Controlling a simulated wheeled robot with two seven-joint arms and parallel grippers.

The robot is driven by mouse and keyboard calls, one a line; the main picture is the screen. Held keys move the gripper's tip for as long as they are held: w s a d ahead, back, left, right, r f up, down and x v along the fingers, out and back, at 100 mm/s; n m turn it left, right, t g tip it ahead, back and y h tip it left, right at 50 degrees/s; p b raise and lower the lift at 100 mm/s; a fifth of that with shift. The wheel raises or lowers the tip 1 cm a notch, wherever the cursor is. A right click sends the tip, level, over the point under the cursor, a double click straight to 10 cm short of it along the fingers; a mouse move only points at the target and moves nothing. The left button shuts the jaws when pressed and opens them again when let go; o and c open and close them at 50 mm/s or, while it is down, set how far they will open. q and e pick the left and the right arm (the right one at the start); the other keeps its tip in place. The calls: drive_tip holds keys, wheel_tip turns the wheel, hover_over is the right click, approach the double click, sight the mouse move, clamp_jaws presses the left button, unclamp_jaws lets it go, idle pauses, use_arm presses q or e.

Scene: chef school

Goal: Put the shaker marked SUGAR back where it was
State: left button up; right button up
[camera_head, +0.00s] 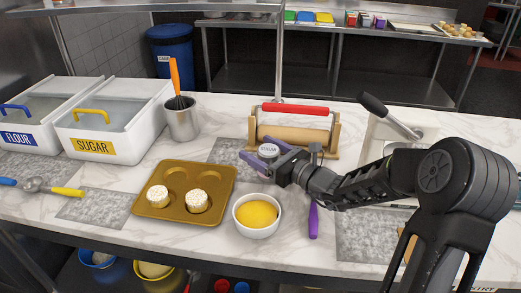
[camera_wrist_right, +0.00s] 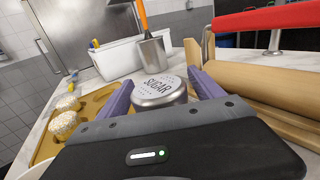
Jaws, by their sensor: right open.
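The metal shaker marked SUGAR (camera_head: 268,151) is on the marble counter, between the muffin tin and the rolling pin rack. In the right wrist view its silver lid, with the word SUGAR (camera_wrist_right: 159,86), faces me, and it looks upright. My right gripper (camera_head: 266,158) is open, with its purple fingers on either side of the shaker. The same fingers flank it in the wrist view (camera_wrist_right: 162,96). Its lower body and base are hidden by the gripper, so I cannot tell what it rests on. My left gripper is not in view.
The muffin tin (camera_head: 174,212) and a metal pot (camera_head: 182,122) are left. Another grey mat (camera_head: 365,247) is partly under my arm.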

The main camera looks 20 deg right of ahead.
drive_tip(key=shift+r, duration=0.1)
drive_tip(key=shift+r, duration=0.1)
drive_tip(key=v, duration=1.2)
drive_tip(key=shift+b, duration=0.4)
drive_tip(key=shift+s, duration=0.1)
